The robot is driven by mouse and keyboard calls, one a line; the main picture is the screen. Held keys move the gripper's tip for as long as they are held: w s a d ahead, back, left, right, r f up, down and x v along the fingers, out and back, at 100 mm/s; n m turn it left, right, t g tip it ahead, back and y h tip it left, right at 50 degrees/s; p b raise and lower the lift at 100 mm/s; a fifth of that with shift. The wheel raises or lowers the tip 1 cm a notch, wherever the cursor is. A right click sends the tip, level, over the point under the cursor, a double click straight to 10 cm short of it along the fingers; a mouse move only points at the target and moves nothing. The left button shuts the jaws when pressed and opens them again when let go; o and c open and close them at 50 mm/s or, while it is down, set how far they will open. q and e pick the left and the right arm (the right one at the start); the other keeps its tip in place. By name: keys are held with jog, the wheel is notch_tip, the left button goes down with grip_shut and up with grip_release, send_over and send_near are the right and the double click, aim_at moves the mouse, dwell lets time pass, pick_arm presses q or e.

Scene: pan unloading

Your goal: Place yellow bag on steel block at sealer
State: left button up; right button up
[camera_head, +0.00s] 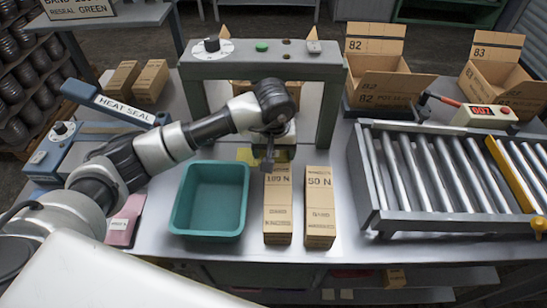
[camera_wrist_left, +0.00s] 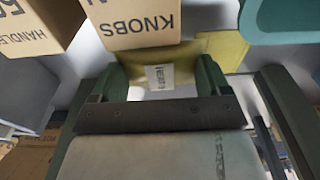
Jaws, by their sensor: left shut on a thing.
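The yellow bag (camera_head: 245,155) is partly hidden by my left gripper (camera_head: 268,157), behind the teal tray and the carton marked 100 N. In the left wrist view, the yellow bag (camera_wrist_left: 222,48) has a white label and lies between the two green fingers of the left gripper (camera_wrist_left: 160,68), which is shut on it. The blue heat sealer (camera_head: 120,106), labelled HEAT SEAL, stands at the left with its arm raised. I cannot clearly make out a steel block at it. My right gripper is not in view.
A teal tray (camera_head: 183,222) and two tall cartons (camera_head: 278,220) (camera_head: 320,215) stand in front of the grey gantry (camera_head: 270,62). A roller conveyor (camera_head: 365,190) is at the right. Small boxes (camera_head: 150,80) and a pink pad (camera_head: 124,220) lie at the left.

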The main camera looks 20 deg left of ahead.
aim_at(274, 152)
pick_arm(q)
notch_tip(274, 152, down, 3)
jog(key=shift+f+p, duration=0.15)
jog(key=shift+p, duration=0.3)
jog(key=shift+f, duration=0.25)
jog(key=shift+f+b, duration=0.2)
jog(key=shift+b, duration=0.15)
jog(key=o, duration=1)
jog(key=shift+r, duration=0.1)
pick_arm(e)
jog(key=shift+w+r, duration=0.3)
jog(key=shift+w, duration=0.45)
pick_arm(q)
jog(key=shift+r, duration=0.1)
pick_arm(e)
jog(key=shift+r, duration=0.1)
